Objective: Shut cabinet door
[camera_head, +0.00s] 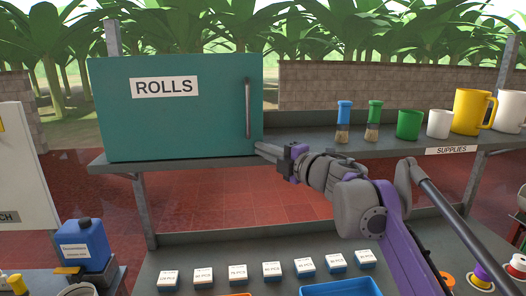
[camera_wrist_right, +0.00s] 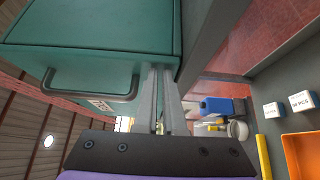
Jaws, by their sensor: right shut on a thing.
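The teal cabinet (camera_head: 190,120) stands on the shelf at left, with a ROLLS label (camera_head: 164,87) on its door. The door faces me and no gap shows around it in the head view. A grey vertical handle (camera_head: 248,107) is near its right edge; the handle also shows in the wrist view (camera_wrist_right: 92,95). My right gripper (camera_head: 262,148) is at the door's lower right corner, below the handle and apart from it. In the wrist view its fingers (camera_wrist_right: 160,85) are close together against the teal door edge; the contact is partly hidden. My left gripper is out of view.
Blue and green brushes, a green mug (camera_head: 409,124), a white cup (camera_head: 439,124) and a yellow mug (camera_head: 470,111) stand right on the shelf. Several small boxes (camera_head: 237,272) and a blue tray (camera_head: 340,287) lie below. A blue jug (camera_head: 85,246) stands lower left.

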